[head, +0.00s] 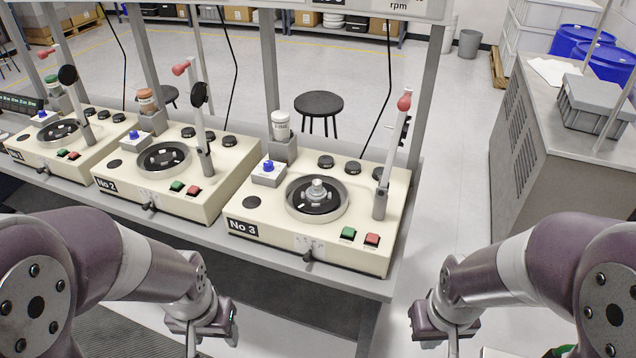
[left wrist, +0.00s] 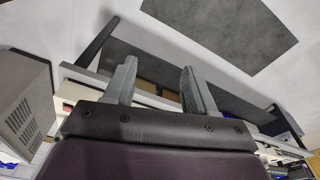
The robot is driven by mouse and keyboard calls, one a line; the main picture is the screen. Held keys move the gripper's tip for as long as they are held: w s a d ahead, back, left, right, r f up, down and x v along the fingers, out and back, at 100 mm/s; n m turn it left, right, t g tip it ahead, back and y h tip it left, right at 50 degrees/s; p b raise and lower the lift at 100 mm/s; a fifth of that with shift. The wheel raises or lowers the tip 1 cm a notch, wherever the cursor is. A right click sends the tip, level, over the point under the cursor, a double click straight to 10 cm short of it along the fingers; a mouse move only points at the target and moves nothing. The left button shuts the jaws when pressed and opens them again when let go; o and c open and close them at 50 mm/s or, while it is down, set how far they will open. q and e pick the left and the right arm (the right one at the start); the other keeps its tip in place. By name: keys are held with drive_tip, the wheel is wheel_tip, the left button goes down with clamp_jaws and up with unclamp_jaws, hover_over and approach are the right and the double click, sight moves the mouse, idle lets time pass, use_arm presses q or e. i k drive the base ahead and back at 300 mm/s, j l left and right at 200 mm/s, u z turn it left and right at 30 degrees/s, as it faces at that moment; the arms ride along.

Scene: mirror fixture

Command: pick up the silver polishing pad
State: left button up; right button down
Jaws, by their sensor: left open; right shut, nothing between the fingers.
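A silver piece with a round knob (head: 317,190), which looks like the polishing pad, sits on the dark round plate of the machine marked No 3 (head: 268,212). My left gripper (head: 192,343) is at the bottom left of the head view, in front of the machine bench and apart from the pad. The left wrist view shows its two fingers (left wrist: 157,84) spread with nothing between them. My right gripper (head: 451,343) is at the bottom right, shut and empty, right of the bench and apart from the pad.
Machines No 2 (head: 190,200) and No 1 (head: 40,160) stand left of No 3 on the grey bench (head: 345,283). An upright lever with a red knob (head: 404,103) rises at No 3's right. A metal cabinet (head: 535,140) stands right. Open floor lies between.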

sight(317, 189)
drive_tip(key=z, duration=0.55)
drive_tip(key=j+z, duration=0.2)
drive_tip(key=z, duration=0.2)
drive_tip(key=i+j+z, duration=0.1)
drive_tip(key=j+z, duration=0.15)
drive_tip(key=z, duration=0.15)
drive_tip(key=j+z, duration=0.2)
drive_tip(key=z, duration=0.25)
drive_tip(key=j+z, duration=0.25)
drive_tip(key=z, duration=0.15)
drive_tip(key=j+z, duration=0.2)
drive_tip(key=z, duration=0.2)
drive_tip(key=k+j+z, duration=0.1)
drive_tip(key=j, duration=0.35)
drive_tip(key=k+j+z, duration=0.15)
drive_tip(key=k+j, duration=0.2)
drive_tip(key=k+j+z, duration=0.1)
drive_tip(key=k+j, duration=0.15)
drive_tip(key=j, duration=0.3)
drive_tip(key=k+j+z, duration=0.15)
drive_tip(key=k+j, duration=0.15)
drive_tip(key=j, duration=0.1)
